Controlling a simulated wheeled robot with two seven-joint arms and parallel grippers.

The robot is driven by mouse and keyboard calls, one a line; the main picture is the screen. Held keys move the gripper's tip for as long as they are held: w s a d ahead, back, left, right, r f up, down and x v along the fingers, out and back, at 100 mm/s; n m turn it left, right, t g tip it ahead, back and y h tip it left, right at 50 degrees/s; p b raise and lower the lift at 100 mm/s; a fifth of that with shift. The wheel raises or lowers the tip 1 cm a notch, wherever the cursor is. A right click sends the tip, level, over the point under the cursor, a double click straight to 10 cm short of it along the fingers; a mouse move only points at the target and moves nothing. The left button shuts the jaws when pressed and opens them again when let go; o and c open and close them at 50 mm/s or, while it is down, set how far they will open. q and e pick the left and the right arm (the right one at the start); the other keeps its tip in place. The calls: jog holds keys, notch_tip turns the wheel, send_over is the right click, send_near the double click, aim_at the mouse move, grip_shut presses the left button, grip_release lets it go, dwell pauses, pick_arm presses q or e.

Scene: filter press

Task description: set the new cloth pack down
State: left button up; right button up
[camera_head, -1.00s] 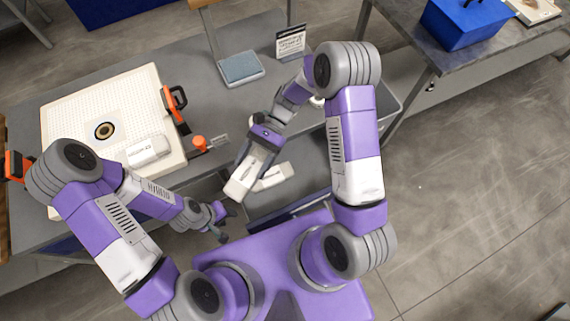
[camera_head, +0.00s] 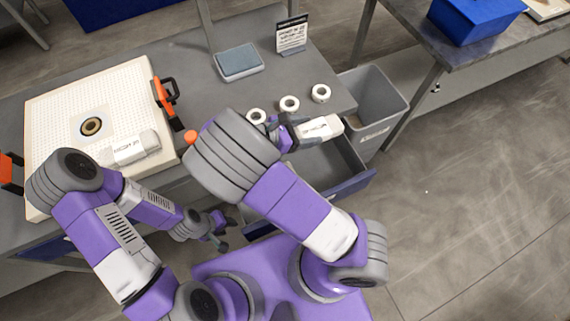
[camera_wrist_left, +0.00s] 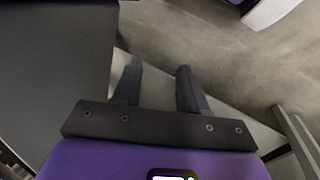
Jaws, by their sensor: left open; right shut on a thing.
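A white cloth pack (camera_head: 322,128) with dark lettering is at the end of my right arm, over the open drawer. My right gripper (camera_head: 302,130) is shut on it; its fingers are small and partly hidden. A second white, lettered pack (camera_head: 135,149) lies on the near part of the pale dotted filter plate (camera_head: 60,115), which has a dark-ringed hole. My left gripper (camera_head: 218,234) is low in front of the bench, apart from the plate. In the left wrist view (camera_wrist_left: 157,90) it is open, with nothing between its fingers.
A blue-grey pad (camera_head: 238,62) and a sign (camera_head: 291,37) are farther back. The drawer (camera_head: 345,165) is open at the front. A grey bin (camera_head: 373,105) stands at the bench's right end.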

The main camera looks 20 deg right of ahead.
jog(key=shift+w+f, duration=0.15)
jog(key=shift+f, duration=0.15)
jog(key=b, duration=0.7)
send_over(300, 168)
jog(key=f, duration=1.7)
jog(key=shift+w+d, duration=0.1)
jog(key=shift+d, duration=0.2)
jog(key=shift+f, duration=0.15)
jog(key=shift+c, duration=1)
jog(key=o, duration=1)
jog(key=shift+a+f, duration=0.1)
jog(key=shift+a+r, duration=0.2)
jog(key=shift+r, duration=0.1)
jog(key=p+v, duration=0.3)
jog(key=v, duration=0.8)
jog(key=shift+a+r+p, duration=0.15)
jog(key=shift+p, duration=0.2)
